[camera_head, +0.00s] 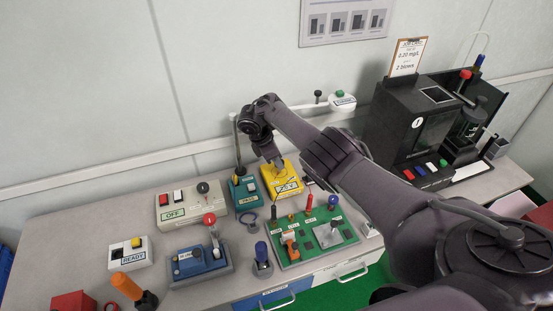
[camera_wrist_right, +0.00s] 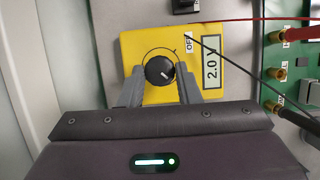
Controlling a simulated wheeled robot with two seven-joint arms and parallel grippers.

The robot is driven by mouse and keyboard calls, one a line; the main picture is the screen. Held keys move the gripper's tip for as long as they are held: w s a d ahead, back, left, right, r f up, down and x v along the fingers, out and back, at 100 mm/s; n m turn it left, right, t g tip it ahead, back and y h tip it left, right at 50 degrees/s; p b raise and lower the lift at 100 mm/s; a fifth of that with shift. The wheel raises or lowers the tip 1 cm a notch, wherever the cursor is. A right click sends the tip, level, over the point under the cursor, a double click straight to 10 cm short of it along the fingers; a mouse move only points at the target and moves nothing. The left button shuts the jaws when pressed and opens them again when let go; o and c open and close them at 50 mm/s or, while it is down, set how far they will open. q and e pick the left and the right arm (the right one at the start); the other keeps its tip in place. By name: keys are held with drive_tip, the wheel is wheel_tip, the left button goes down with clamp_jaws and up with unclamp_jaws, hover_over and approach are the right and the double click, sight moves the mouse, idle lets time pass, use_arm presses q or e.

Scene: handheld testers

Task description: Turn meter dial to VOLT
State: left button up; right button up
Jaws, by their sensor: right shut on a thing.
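The yellow meter (camera_head: 287,188) stands on the bench in the head view, below my right gripper (camera_head: 277,164). In the wrist view the meter (camera_wrist_right: 142,40) shows its black round dial (camera_wrist_right: 158,68) with a white pointer mark. My right gripper (camera_wrist_right: 160,86) is shut on the dial, one finger on each side of it. An OFF label (camera_wrist_right: 189,44) sits to the right of the dial. The display (camera_wrist_right: 211,68) reads about 2.0 and seems to show a V. A VOLT label cannot be made out. My left gripper is not in view.
A teal box (camera_head: 243,192) stands just left of the meter, and a green board (camera_head: 300,255) with several probes and plugs lies in front. Thin red and black leads (camera_wrist_right: 245,70) cross near the meter. A black machine (camera_head: 410,130) stands at the right.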

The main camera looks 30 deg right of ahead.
drive_tip(key=o, duration=1)
drive_tip(key=p+v, duration=0.1)
drive_tip(key=v, duration=0.6)
drive_tip(key=shift+a+r+p, duration=0.2)
drive_tip(key=shift+r+p, duration=0.1)
drive_tip(key=shift+r, duration=0.05)
